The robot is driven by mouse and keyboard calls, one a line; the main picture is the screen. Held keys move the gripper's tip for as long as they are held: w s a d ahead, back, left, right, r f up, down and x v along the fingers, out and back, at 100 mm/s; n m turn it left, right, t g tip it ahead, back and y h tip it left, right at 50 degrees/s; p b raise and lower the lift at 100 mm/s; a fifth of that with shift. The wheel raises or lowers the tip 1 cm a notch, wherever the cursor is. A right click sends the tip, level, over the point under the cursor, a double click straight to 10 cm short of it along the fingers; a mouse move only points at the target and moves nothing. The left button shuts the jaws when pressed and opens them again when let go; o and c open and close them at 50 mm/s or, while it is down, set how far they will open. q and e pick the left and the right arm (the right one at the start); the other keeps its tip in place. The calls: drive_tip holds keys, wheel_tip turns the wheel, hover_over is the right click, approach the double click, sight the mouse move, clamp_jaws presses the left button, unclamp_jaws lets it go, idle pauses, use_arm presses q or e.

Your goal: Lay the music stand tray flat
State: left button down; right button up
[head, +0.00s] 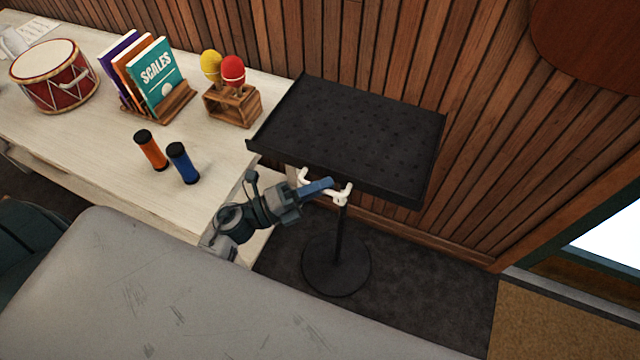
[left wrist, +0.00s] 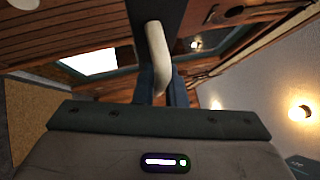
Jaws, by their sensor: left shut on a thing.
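The black music stand tray (head: 350,130) sits on a thin post with a round base (head: 336,264). Its perforated top faces up and looks flat or nearly so. A white handle (head: 343,195) sticks out under its front edge. My left gripper (head: 326,185) is at this handle, below the tray's front edge, with its blue fingers shut on it. In the left wrist view the white handle (left wrist: 158,55) runs down between the blue fingers (left wrist: 163,88). The exact contact is partly hidden. My right gripper is in neither view.
A pale counter (head: 90,130) left of the stand holds a drum (head: 55,78), books in a rack (head: 155,75), maracas in a wooden holder (head: 232,103), and orange (head: 151,150) and blue (head: 183,163) shakers. A slatted wall (head: 480,130) stands close behind the tray. Dark floor (head: 430,290) is clear at right.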

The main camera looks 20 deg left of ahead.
use_arm(q)
drive_tip(key=shift+r, duration=0.2)
drive_tip(key=c, duration=1.5)
unclamp_jaws()
drive_tip(key=shift+s+f, duration=0.1)
drive_tip(key=shift+s+a+f+b, duration=0.2)
drive_tip(key=shift+a+f+b, duration=0.1)
drive_tip(key=shift+b, duration=0.1)
drive_tip(key=b+v, duration=0.4)
drive_tip(key=v, duration=0.6)
drive_tip(key=shift+r, duration=0.25)
